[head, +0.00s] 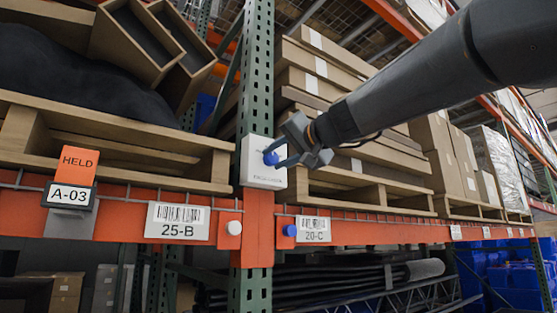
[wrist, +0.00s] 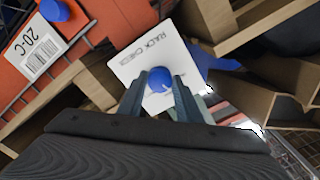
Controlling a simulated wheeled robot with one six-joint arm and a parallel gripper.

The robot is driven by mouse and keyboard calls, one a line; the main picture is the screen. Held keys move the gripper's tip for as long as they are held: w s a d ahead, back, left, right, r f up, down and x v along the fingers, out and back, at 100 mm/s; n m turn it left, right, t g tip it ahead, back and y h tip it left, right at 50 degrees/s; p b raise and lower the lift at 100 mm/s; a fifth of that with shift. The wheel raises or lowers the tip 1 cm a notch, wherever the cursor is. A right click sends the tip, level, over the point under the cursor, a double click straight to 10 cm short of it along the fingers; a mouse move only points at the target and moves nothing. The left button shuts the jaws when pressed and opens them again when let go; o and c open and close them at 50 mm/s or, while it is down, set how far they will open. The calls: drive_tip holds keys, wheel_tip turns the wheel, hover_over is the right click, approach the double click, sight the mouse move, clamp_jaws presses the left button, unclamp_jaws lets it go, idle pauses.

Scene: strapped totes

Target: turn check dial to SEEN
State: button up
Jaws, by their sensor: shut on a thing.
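The check dial is a blue round knob (head: 271,158) on a white plate (head: 250,176) fixed to the green rack upright. In the wrist view the blue knob (wrist: 159,79) sits between my two fingers, and the plate (wrist: 135,66) reads "RACK CHECK". A small pale pointer mark shows on the knob. My gripper (head: 280,157) is shut on the knob, reaching in from the right; it also shows in the wrist view (wrist: 161,88). Smaller print on the plate, including any SEEN mark, is too small or hidden to read.
An orange beam (head: 330,228) below carries labels 25-B (head: 178,221) and 20-C (head: 313,229), a white knob (head: 234,228) and another blue knob (head: 290,231). An orange HELD tag (head: 76,161) is at left. Pallets with boxes flank the upright.

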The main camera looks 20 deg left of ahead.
drive_tip(key=shift+r+m, duration=0.1)
drive_tip(key=shift+m, duration=1.8)
drive_tip(key=o, duration=1)
drive_tip(key=shift+o, duration=0.2)
drive_tip(key=b+v, duration=0.3)
drive_tip(key=v, duration=0.5)
drive_tip(key=shift+a, duration=0.15)
